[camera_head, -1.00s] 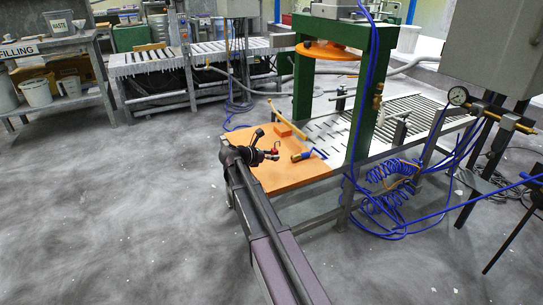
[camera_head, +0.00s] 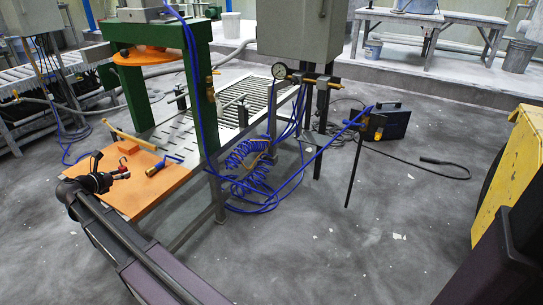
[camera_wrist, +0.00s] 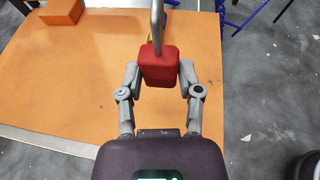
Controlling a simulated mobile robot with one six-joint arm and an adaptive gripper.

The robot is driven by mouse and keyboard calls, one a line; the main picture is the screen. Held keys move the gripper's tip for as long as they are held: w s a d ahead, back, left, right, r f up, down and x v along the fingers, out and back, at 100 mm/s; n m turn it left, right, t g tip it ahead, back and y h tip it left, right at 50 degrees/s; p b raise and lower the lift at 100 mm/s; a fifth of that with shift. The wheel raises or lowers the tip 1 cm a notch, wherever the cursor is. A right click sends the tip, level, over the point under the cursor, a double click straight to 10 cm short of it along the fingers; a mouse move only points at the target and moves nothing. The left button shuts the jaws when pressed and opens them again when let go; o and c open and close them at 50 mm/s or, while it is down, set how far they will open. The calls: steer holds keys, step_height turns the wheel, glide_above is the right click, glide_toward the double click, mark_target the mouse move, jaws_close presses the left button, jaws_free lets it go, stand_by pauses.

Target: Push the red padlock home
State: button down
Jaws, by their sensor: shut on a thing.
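The red padlock (camera_wrist: 160,68) sits between the two grey fingers of my gripper (camera_wrist: 160,76) in the wrist view. The fingers are shut on its red body from both sides. Its grey shackle points up and away from my gripper, over the orange tabletop (camera_wrist: 80,100). In the head view my gripper (camera_head: 113,175) is small and sits over the near left part of the orange tabletop (camera_head: 165,190). The padlock shows there only as a small red patch. I cannot tell whether the padlock touches the tabletop.
An orange block (camera_head: 129,147), a yellow bar (camera_head: 130,135) and a blue-handled tool (camera_head: 163,164) lie beyond my gripper. A green press frame (camera_head: 136,95) stands behind. Blue coiled hoses (camera_head: 247,165) hang right of the table. The floor at right is mostly clear, up to a yellow machine (camera_head: 510,165).

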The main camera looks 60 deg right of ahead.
step_height(320, 180, up, 9)
steer(key=p, duration=0.8)
steer(key=shift+f, duration=0.15)
steer(key=shift+s, duration=0.1)
